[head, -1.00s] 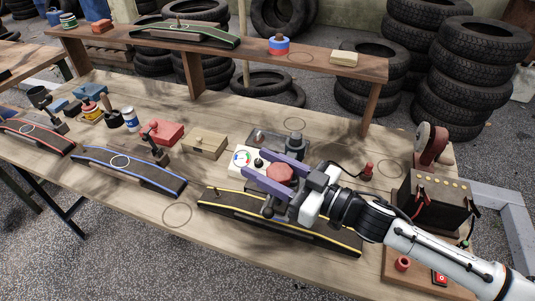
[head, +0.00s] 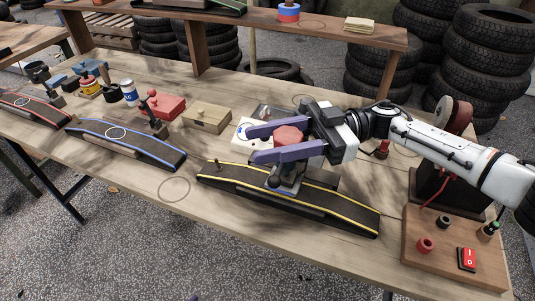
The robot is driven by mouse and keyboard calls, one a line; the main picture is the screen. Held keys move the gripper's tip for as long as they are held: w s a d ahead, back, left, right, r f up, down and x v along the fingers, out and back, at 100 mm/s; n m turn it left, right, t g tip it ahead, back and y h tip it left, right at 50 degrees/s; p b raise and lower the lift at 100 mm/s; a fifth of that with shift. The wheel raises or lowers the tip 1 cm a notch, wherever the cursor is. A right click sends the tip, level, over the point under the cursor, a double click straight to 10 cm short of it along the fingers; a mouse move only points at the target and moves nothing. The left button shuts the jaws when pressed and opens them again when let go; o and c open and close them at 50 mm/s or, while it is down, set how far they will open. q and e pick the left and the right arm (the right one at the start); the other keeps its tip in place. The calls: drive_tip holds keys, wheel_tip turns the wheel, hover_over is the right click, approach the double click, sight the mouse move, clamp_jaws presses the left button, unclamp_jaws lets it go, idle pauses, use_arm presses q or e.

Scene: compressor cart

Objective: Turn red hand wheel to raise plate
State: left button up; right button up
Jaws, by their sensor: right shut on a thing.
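The red hand wheel (head: 288,138) sits low between the two purple fingers of my right gripper (head: 253,145). The right gripper is shut on the wheel, with its fingers pointing left and its arm coming in from the right. A white gauge box (head: 246,128) shows partly behind the fingers. A dark ramp with yellow edges (head: 330,207) lies in front, and a grey fitting (head: 287,181) stands below the gripper at its far edge. The plate cannot be clearly made out; my gripper hides much of the area around the wheel. My left gripper is not in view.
A wooden box (head: 207,117) and a red box (head: 167,104) stand to the left, beside a blue-edged ramp (head: 130,142). A wooden board (head: 413,247) with a red switch (head: 467,259) lies at right. The bench around the drawn circle (head: 174,189) is clear.

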drive_tip(key=shift+s+f+n+g+h+b, duration=0.2)
drive_tip(key=shift+n+g+h+b, duration=0.1)
drive_tip(key=shift+n+g+b, duration=0.45)
drive_tip(key=shift+o, duration=0.2)
drive_tip(key=shift+g+b, duration=0.25)
drive_tip(key=shift+b, duration=0.15)
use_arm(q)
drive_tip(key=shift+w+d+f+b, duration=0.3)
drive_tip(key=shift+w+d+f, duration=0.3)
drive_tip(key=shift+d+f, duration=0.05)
use_arm(e)
drive_tip(key=shift+s+r+g+h, duration=0.1)
drive_tip(key=shift+r+g+h, duration=0.05)
drive_tip(key=shift+g+h, duration=0.15)
drive_tip(key=shift+c, duration=0.2)
drive_tip(key=shift+r+n, duration=0.1)
drive_tip(key=shift+n, duration=0.15)
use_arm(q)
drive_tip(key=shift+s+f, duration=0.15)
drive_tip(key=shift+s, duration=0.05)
use_arm(e)
drive_tip(key=o, duration=1.1)
drive_tip(key=shift+c, duration=0.2)
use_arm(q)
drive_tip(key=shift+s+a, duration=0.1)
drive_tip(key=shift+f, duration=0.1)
use_arm(e)
drive_tip(key=shift+d, duration=0.15)
